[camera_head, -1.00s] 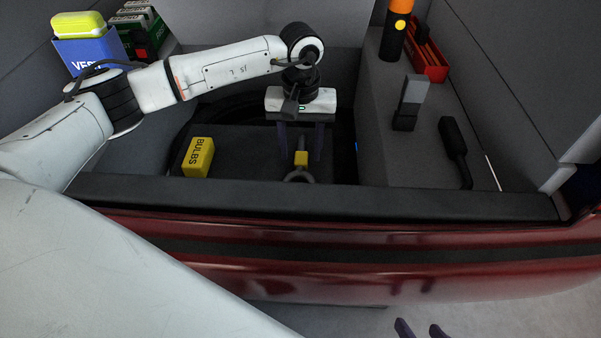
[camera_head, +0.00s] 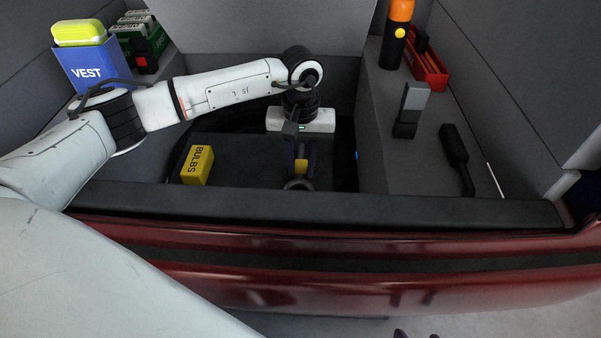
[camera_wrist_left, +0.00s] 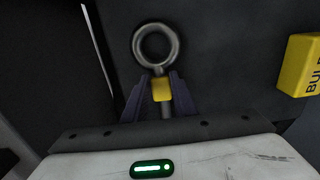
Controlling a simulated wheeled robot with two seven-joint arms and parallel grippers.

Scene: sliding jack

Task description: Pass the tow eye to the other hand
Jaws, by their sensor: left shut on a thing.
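The tow eye is a grey metal ring (camera_wrist_left: 156,45) on a shank with a yellow block (camera_wrist_left: 162,89) around it. In the head view the ring (camera_head: 298,184) points toward the front sill, below the yellow block. My left gripper (camera_head: 304,160) is over the dark boot floor with its dark fingers closed on the yellow block. In the left wrist view the fingers (camera_wrist_left: 161,96) touch the block from both sides, and the ring stands out beyond them. The tips of my right gripper (camera_head: 416,334) barely show at the bottom edge, outside the car, too cut off to read.
A yellow BULBS box (camera_head: 197,165) lies left of the tow eye. A blue VEST box (camera_head: 92,70) stands at the back left. A torch (camera_head: 396,38), a red tray (camera_head: 430,68) and a black-handled tool (camera_head: 455,150) are on the right ledge. The boot sill (camera_head: 330,207) runs across the front.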

